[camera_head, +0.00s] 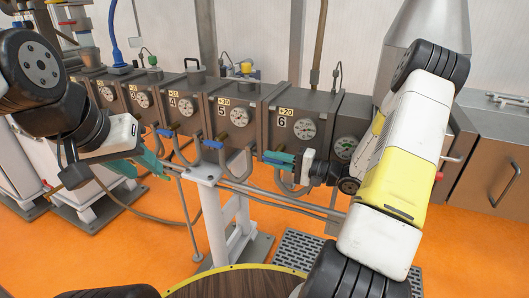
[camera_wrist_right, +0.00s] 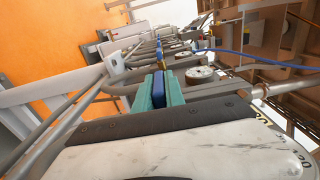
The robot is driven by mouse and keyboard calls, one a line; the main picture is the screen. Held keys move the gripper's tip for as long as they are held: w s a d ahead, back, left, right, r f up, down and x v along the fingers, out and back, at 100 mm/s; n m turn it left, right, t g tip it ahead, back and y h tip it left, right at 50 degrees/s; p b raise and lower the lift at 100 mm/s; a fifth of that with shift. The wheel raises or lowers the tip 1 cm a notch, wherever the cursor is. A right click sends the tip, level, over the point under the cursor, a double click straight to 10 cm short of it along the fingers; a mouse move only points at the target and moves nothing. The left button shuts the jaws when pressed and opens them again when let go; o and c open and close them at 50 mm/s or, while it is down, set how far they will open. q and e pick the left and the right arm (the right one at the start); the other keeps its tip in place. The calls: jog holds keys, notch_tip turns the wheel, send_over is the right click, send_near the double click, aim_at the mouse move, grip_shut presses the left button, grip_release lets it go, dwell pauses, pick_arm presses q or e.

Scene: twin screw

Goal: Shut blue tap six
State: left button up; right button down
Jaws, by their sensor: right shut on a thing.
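Unit six (camera_head: 293,128), marked 6 with a +20 tag and a round gauge, is a brown box near the right end of the row. My right gripper (camera_head: 277,158) is at the pipe below its front, teal fingers pointing left. In the right wrist view its teal fingers (camera_wrist_right: 158,92) are shut on the blue handle of tap six (camera_wrist_right: 158,88). The fingers hide most of this handle in the head view. My left gripper (camera_head: 152,160) hangs apart from the taps, in front of the lower left units; whether its fingers are open is unclear.
Blue-handled taps also sit under unit five (camera_head: 212,144) and unit four (camera_head: 165,132). Curved grey pipes and a white stand (camera_head: 225,215) are below the row. A round wooden table (camera_head: 235,284) is at the front. Orange floor lies open between.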

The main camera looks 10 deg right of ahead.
jog(key=shift+a, duration=0.1)
jog(key=c, duration=1.4)
grip_release()
